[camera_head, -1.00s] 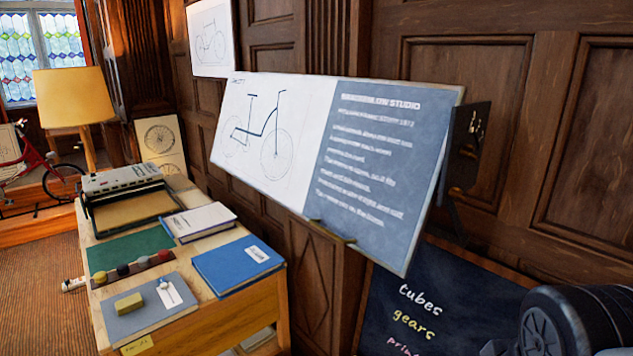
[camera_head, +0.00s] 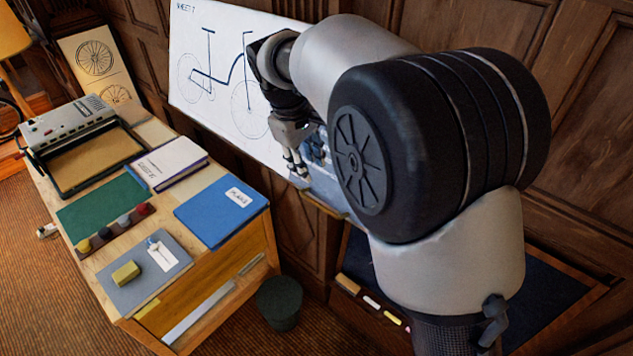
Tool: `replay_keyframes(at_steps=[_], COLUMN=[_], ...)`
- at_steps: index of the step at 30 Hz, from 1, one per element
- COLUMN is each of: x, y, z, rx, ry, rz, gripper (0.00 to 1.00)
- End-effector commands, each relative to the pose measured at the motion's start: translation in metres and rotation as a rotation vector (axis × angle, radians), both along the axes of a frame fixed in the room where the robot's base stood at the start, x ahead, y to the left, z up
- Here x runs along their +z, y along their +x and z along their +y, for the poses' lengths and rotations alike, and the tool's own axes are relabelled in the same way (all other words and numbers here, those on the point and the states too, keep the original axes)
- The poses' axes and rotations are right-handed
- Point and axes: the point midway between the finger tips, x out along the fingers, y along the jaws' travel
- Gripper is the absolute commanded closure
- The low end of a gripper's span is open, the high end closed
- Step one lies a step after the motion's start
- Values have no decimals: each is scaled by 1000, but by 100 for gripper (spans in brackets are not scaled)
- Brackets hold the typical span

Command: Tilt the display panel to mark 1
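The display panel (camera_head: 225,75) is a wide board with a bicycle drawing on its white left part and a blue text part on the right. It stands tilted in front of the wood wall. My gripper (camera_head: 296,166) points down in front of the panel, near its lower edge. I cannot tell whether it touches the panel or whether its fingers are apart. My arm hides most of the blue part and the panel's right side. No mark 1 is visible.
A wooden desk (camera_head: 222,263) at left holds a blue book (camera_head: 215,215), a white book (camera_head: 170,165), a green mat (camera_head: 95,207) and a machine (camera_head: 70,125). A dark bin (camera_head: 279,300) stands beside it. A chalkboard (camera_head: 555,295) is below the panel.

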Motion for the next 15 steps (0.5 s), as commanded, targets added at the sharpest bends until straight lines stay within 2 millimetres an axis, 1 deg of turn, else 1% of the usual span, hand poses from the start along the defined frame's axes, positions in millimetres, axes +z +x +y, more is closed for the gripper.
replay_keyframes(at_steps=[1,5,15], x=[-10,-35,-107], y=[1,5,19], z=[-2,-7,-17], rx=[-2,-3,-4], ry=[-2,-2,-1], rz=[2,6,4], gripper=[70,70,70])
